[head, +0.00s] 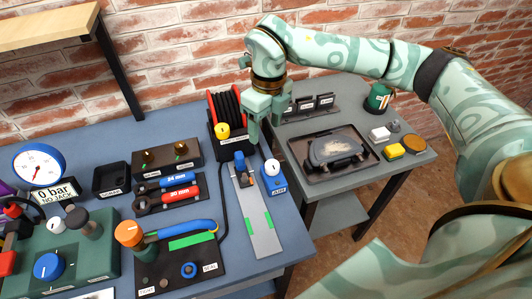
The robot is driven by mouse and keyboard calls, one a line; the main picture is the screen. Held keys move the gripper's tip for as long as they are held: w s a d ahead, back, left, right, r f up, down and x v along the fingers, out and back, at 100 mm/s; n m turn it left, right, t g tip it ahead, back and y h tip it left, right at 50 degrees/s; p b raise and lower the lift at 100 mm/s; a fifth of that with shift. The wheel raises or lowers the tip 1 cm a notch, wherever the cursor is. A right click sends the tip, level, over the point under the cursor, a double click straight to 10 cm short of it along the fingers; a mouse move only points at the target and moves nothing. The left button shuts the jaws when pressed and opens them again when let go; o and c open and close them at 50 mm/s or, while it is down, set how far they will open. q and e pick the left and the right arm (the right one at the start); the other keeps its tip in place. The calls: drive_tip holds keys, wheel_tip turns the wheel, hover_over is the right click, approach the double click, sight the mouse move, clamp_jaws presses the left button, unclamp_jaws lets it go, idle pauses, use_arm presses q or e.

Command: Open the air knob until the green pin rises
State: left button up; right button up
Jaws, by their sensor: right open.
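A blue knob (48,266) sits on a green box at the lower left. I cannot make out a green pin. My right gripper (262,137) is open and points down above the bench's right rear, beside the black cable reel. I see nothing between its fingers. My left gripper is out of view.
The cable reel (228,106), a metal rail (262,237) and two torque tools (178,193) crowd the blue bench. A grey side table (296,127) holds a dark tray (372,167).

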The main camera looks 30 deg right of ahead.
sight(272, 164)
drive_tip(key=shift+m+h, duration=0.4)
drive_tip(key=f+b, duration=0.1)
drive_tip(key=f, duration=0.4)
drive_tip(key=d+f+b, duration=0.1)
drive_tip(key=f, duration=0.4)
drive_tip(key=d+f+b, duration=0.1)
drive_tip(key=f+b, duration=0.1)
drive_tip(key=f, duration=0.3)
drive_tip(key=shift+w+d+f, duration=0.2)
drive_tip(key=c, duration=1)
